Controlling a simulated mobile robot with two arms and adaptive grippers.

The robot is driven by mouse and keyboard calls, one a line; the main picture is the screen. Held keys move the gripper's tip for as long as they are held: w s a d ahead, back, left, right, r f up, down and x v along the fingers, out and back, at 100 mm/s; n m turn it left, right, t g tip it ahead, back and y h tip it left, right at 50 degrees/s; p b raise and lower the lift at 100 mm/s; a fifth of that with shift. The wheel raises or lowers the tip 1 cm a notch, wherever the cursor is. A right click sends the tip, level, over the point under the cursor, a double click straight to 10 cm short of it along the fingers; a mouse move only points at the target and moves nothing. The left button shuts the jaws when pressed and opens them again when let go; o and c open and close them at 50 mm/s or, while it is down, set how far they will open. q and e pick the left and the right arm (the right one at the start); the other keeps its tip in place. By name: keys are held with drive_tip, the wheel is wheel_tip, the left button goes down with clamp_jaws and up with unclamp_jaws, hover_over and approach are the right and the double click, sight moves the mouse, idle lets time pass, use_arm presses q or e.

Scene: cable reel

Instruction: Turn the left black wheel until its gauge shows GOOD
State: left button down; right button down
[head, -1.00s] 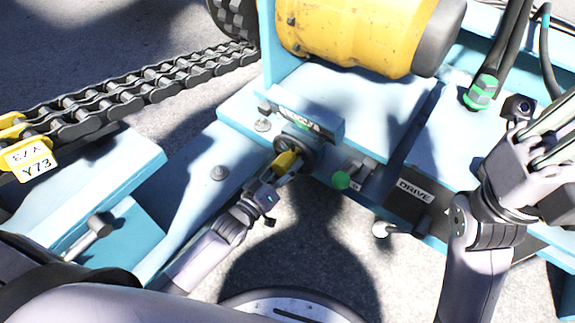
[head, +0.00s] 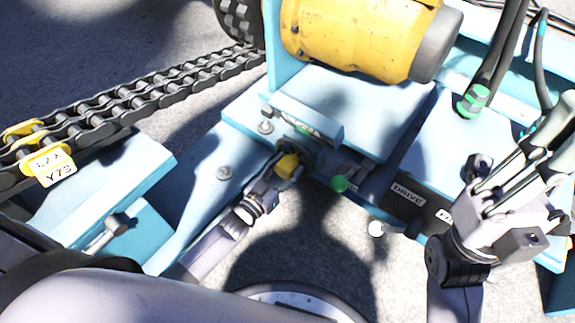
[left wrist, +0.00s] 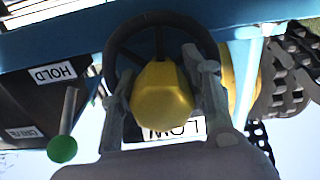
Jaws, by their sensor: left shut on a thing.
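The left black wheel (left wrist: 128,52) has a spoked rim and a yellow hub (left wrist: 162,92). In the head view the wheel is small and dark, with its yellow hub (head: 287,166) showing at the front of the blue frame. My left gripper (left wrist: 165,85) is shut on the yellow hub, one finger on each side; it also shows in the head view (head: 280,172). A white gauge label (left wrist: 185,130) behind the hub is partly hidden; its visible letters look like LOW. My right gripper (head: 545,130) is open and empty, apart from the machine's controls.
A green-knobbed lever (head: 339,184) stands just right of the wheel, close to my left gripper. A DRIVE label (head: 408,194) and a white-knobbed lever (head: 378,228) are farther right. A yellow drum (head: 355,40) sits behind; a heavy chain (head: 130,108) runs at left.

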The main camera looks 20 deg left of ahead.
use_arm(q)
drive_tip(key=shift+d+m, duration=0.15)
drive_tip(key=shift+m, duration=0.15)
drive_tip(key=c, duration=0.9)
unclamp_jaws()
drive_tip(key=v, duration=1.2)
idle(0.4)
drive_tip(key=shift+o, duration=0.3)
